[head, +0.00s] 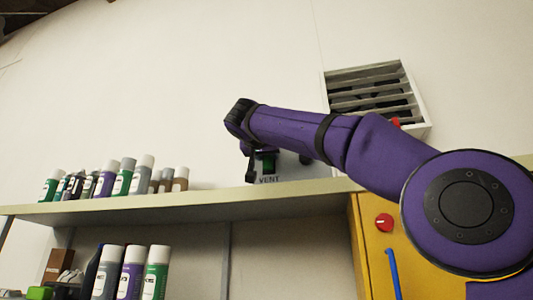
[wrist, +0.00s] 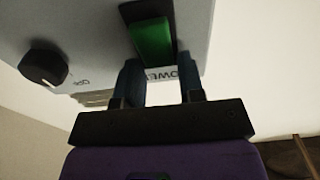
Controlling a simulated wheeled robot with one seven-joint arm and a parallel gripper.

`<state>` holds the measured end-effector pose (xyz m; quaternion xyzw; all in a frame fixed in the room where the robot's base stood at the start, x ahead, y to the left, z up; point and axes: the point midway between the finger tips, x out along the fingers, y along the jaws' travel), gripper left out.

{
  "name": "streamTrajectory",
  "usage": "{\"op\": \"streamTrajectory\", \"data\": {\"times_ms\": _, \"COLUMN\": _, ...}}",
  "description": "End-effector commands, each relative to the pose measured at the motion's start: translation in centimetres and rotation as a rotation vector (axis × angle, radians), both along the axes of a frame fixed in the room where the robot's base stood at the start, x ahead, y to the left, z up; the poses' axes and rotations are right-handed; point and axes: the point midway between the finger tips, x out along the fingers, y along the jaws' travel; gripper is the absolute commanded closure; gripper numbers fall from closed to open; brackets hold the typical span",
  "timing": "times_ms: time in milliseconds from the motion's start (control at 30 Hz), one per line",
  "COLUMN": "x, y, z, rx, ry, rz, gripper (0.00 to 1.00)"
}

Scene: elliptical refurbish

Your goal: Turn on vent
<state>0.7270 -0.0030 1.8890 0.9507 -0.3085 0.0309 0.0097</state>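The vent control is a pale grey box (wrist: 85,25) on the wall side above the shelf, marked VENT in the head view. A green rocker switch (wrist: 152,40) in a black frame sits on it, with a partly hidden POWER label beside it. The green switch also shows in the head view (head: 268,162). A black knob (wrist: 44,67) with an OFF mark is at the left. My gripper (wrist: 160,75) has its two dark fingers apart and nothing between them. The fingertips are close to the box by the POWER label; contact cannot be told.
A slatted vent (head: 372,92) is on the wall behind my arm. A long shelf (head: 180,207) holds several spray cans (head: 122,177), with more below. A yellow cabinet (head: 370,255) with a red knob (head: 384,221) is at right. Open wall lies left of my gripper.

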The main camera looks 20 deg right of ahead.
Motion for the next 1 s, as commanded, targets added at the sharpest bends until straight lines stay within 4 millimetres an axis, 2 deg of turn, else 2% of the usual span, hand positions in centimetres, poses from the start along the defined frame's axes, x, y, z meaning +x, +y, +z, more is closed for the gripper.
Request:
{"op": "streamTrajectory", "data": {"times_ms": 33, "x": 0.0, "y": 0.0, "z": 0.0, "rx": 0.0, "ry": 0.0, "rz": 0.0, "gripper": 0.52}}
{"op": "streamTrajectory", "data": {"times_ms": 67, "x": 0.0, "y": 0.0, "z": 0.0, "rx": 0.0, "ry": 0.0, "rz": 0.0, "gripper": 0.45}}
{"op": "streamTrajectory", "data": {"times_ms": 467, "x": -0.6, "y": 0.5, "z": -0.1, "rx": 0.0, "ry": 0.001, "rz": 0.001, "gripper": 0.45}}
{"op": "streamTrajectory", "data": {"times_ms": 1000, "x": -7.7, "y": 5.6, "z": -0.7, "rx": 0.001, "ry": 0.001, "rz": 0.001, "gripper": 0.45}}
